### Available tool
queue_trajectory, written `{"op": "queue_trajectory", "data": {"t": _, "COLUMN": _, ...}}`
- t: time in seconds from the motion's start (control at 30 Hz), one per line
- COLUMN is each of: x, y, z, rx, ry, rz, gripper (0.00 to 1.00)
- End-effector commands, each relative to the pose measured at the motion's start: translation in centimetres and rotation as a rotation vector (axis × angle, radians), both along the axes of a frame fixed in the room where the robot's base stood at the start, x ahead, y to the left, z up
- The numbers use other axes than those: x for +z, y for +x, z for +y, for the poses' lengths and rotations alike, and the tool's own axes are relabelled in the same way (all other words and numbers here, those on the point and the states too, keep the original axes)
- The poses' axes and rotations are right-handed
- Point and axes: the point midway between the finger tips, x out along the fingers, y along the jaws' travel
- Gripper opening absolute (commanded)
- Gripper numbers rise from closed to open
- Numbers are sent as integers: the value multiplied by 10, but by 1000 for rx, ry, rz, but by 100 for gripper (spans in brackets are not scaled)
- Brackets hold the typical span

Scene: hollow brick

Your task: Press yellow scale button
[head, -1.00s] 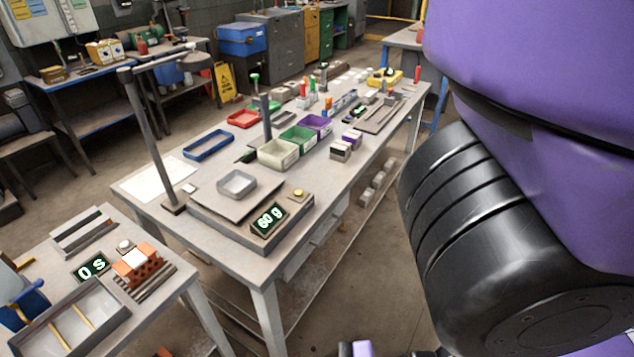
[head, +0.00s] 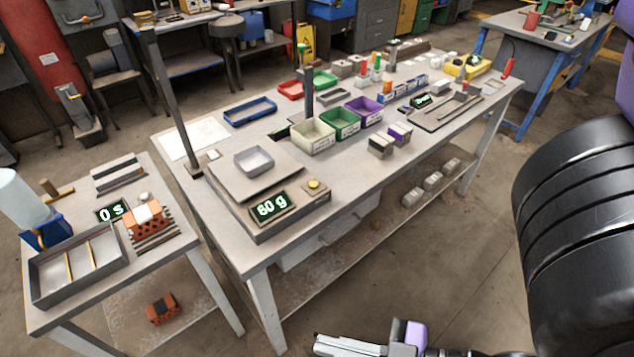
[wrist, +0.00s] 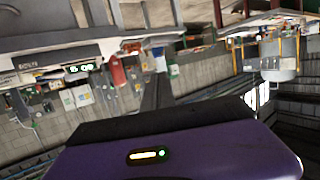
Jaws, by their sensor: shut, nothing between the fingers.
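The yellow scale button (head: 314,185) sits on the front right of the scale (head: 268,212), right of its green display (head: 272,206) reading 60 g. A small grey tray (head: 254,160) rests on the scale plate. My gripper (head: 322,344) is shut and empty at the bottom edge of the head view, in front of the table and well apart from the button. The wrist view shows a tilted view of the workshop, with neither the scale nor the button in it.
The main table (head: 330,202) carries a white bin (head: 313,137), a green bin (head: 341,123) and a purple bin (head: 364,111) behind the scale. A smaller table (head: 185,232) at left holds a 0 s timer display (head: 112,210), an orange brick (head: 146,216) and a grey tray (head: 79,265).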

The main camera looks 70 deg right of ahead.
Motion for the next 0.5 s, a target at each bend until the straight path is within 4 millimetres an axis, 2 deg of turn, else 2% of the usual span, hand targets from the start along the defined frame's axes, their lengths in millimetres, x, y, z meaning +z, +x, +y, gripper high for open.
{"op": "queue_trajectory", "data": {"t": 0.13, "x": -7, "y": 10, "z": -5, "rx": -35, "ry": -14, "rz": 12, "gripper": 0}}
{"op": "queue_trajectory", "data": {"t": 0.23, "x": -20, "y": 28, "z": -15, "rx": -88, "ry": -40, "rz": 43, "gripper": 0}}
{"op": "queue_trajectory", "data": {"t": 0.37, "x": -42, "y": 64, "z": -36, "rx": -169, "ry": -85, "rz": 110, "gripper": 0}}
{"op": "queue_trajectory", "data": {"t": 0.5, "x": -60, "y": 106, "z": -66, "rx": -221, "ry": -131, "rz": 190, "gripper": 0}}
